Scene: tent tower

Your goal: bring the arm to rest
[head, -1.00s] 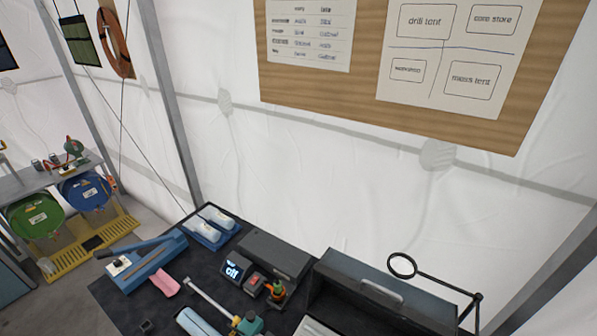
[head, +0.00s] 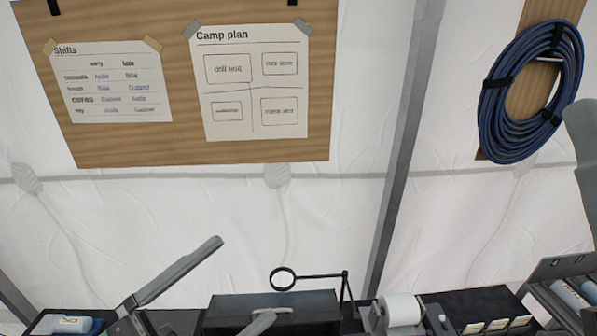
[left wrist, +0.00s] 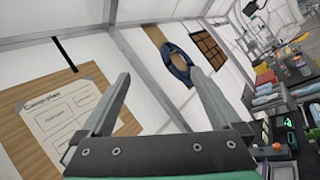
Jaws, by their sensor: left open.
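My left gripper (head: 247,277) rises from the bottom edge in the head view, in front of the bench. One grey finger slants up to the right; what looks like the other finger's tip shows lower, over the dark case (head: 313,298). In the left wrist view the gripper (left wrist: 160,75) has its fingers spread wide with nothing between them. Behind them is the white tent wall. A grey tapered part of mine (head: 585,160) enters at the right edge of the head view. Whether it belongs to my right gripper, and its state, is unclear.
A black-framed magnifier (head: 283,279) and a white paper roll (head: 401,309) stand on the bench. The notice board (head: 200,150) and blue cable coil (head: 497,90) hang on the wall. Air above the bench middle looks clear.

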